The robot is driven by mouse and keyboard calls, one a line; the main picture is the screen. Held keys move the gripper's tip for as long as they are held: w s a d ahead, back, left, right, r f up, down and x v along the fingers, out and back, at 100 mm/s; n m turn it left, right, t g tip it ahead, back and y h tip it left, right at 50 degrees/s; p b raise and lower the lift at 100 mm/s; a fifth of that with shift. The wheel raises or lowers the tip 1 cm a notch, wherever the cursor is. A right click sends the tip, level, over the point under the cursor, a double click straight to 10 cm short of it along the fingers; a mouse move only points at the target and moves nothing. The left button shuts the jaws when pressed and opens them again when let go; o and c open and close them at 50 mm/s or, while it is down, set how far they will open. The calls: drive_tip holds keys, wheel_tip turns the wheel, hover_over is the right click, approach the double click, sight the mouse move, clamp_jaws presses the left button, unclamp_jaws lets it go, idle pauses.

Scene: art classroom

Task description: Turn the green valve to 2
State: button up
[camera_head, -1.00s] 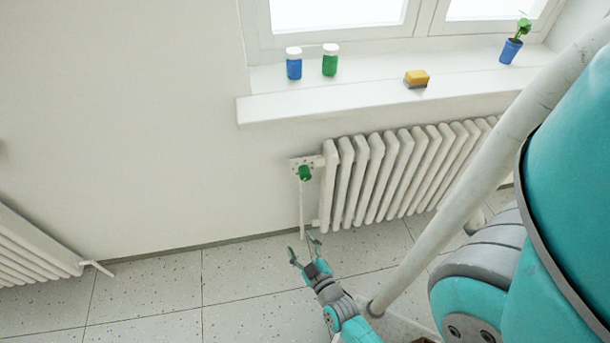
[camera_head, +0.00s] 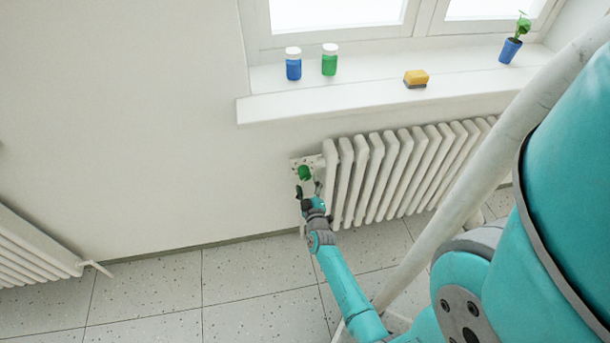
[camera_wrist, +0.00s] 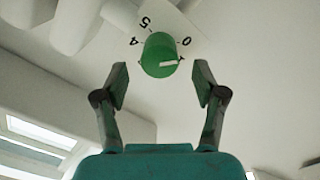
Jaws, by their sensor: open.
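The green valve (camera_head: 304,172) is a round knob on a white plate at the left end of the radiator. In the wrist view the knob (camera_wrist: 157,52) has a white pointer mark towards its lower right. The digits 5, 4 and 0 show on the plate (camera_wrist: 165,20) around it; a small dark mark near the pointer's tip is too unclear to read. My gripper (camera_head: 308,189) is just below the valve. In the wrist view my gripper (camera_wrist: 160,72) is open, one finger on each side of the knob and slightly short of it, with gaps on both sides.
The white radiator (camera_head: 400,175) is close to the right of the valve. The windowsill (camera_head: 350,103) above holds a blue jar (camera_head: 293,68), a green jar (camera_head: 329,65), a sponge (camera_head: 415,78) and a potted plant (camera_head: 510,50). Bare wall lies left of the valve.

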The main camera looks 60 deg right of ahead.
sight(306, 178)
drive_tip(key=shift+x, duration=2.45)
drive_tip(key=shift+c, duration=0.2)
drive_tip(key=c, duration=1.1)
